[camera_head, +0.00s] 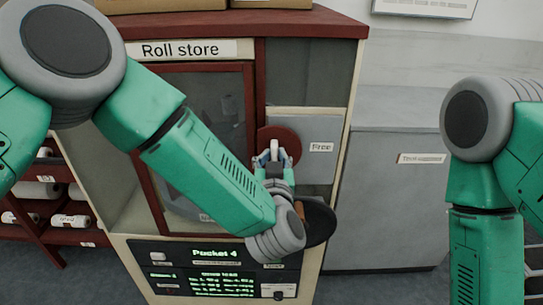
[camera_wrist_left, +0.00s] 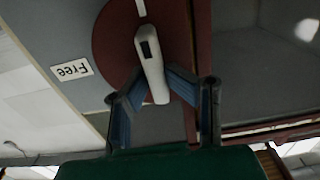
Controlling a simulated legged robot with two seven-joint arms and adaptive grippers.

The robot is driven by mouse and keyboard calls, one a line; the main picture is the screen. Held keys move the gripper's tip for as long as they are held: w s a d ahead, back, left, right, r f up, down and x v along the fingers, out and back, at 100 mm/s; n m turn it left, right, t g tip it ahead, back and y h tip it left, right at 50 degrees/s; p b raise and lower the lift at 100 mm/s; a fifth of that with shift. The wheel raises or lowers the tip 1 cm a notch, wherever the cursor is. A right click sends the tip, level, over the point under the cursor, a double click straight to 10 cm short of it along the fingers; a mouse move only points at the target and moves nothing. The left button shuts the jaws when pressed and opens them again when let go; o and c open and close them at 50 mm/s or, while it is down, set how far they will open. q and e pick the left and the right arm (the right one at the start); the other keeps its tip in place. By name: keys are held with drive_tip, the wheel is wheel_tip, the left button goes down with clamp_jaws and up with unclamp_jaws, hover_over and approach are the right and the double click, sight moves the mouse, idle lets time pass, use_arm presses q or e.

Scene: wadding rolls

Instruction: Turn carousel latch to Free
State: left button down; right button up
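The carousel latch is a dark red disc (camera_head: 290,138) with a pale handle (camera_head: 274,147) on the cabinet's grey panel. A "Free" label (camera_head: 321,147) is right of the disc; in the left wrist view the label (camera_wrist_left: 72,70) appears upside down. My left gripper (camera_head: 274,158) is at the latch, its fingers on either side of the handle. In the left wrist view the handle (camera_wrist_left: 151,66) lies between the blue finger pads, very close to them; firm contact is not clear. My right arm shows at the right, its gripper out of frame.
The "Roll store" cabinet (camera_head: 188,49) has a red-framed door left of the latch. A grey cabinet (camera_head: 392,210) stands to the right. A rack with white rolls (camera_head: 38,190) is at left.

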use_arm(q)
drive_tip(key=shift+s+a, duration=0.1)
drive_tip(key=shift+a, duration=0.05)
drive_tip(key=shift+s+d+r+n, duration=0.1)
drive_tip(key=shift+d+n, duration=0.2)
drive_tip(key=shift+d, duration=0.1)
drive_tip(key=shift+n+b, duration=0.3)
drive_tip(key=shift+n, duration=0.1)
drive_tip(key=shift+a+n+b, duration=0.4)
drive_tip(key=shift+n+b, duration=0.05)
drive_tip(key=shift+n, duration=0.75)
drive_tip(key=n+b, duration=0.1)
drive_tip(key=n, duration=0.2)
drive_tip(key=shift+n+b, duration=0.3)
drive_tip(key=n+b, duration=0.2)
drive_tip(key=n, duration=0.1)
drive_tip(key=n+b, duration=0.2)
drive_tip(key=n, duration=0.1)
drive_tip(key=f+n+b, duration=0.1)
drive_tip(key=n+b, duration=0.1)
drive_tip(key=n, duration=0.2)
drive_tip(key=shift+a, duration=0.3)
use_arm(e)
wheel_tip(320, 180, down, 9)
drive_tip(key=shift+s+d, duration=0.15)
drive_tip(key=shift+d, duration=0.1)
use_arm(q)
drive_tip(key=shift+n, duration=0.3)
use_arm(e)
drive_tip(key=shift+f, duration=0.1)
